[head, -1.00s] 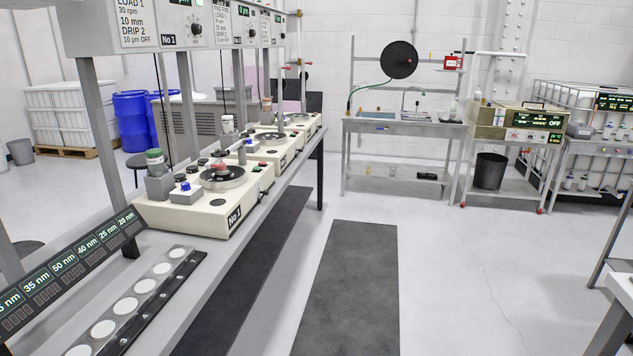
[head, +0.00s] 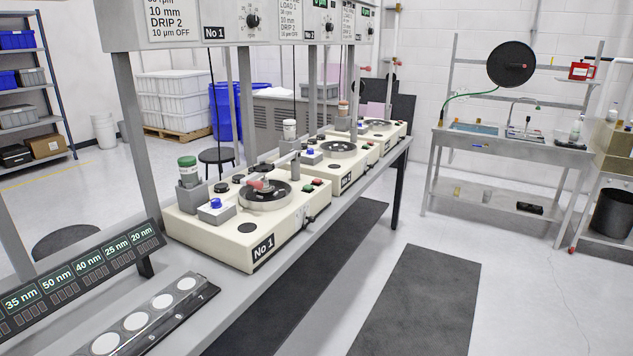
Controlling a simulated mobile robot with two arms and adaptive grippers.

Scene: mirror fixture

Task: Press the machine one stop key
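Machine one (head: 225,236) is a cream box marked No 1 on the long grey bench, nearest to me of a row of similar machines. A round dark turntable (head: 265,196) with a pink-red piece over it sits on its top. A small pair of red and green keys (head: 312,185) is at the top's right edge; their lettering is too small to read. A blue-topped grey block (head: 216,210) and a green-capped bottle (head: 187,164) are on the left side. Neither of my grippers is in view.
A sign rail (head: 85,276) with nm labels and a dark strip with white discs (head: 150,322) lie on the near bench. Posts (head: 133,135) carry an overhead panel (head: 225,32). Dark floor mats (head: 425,300) lie right of the bench, where the floor is open.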

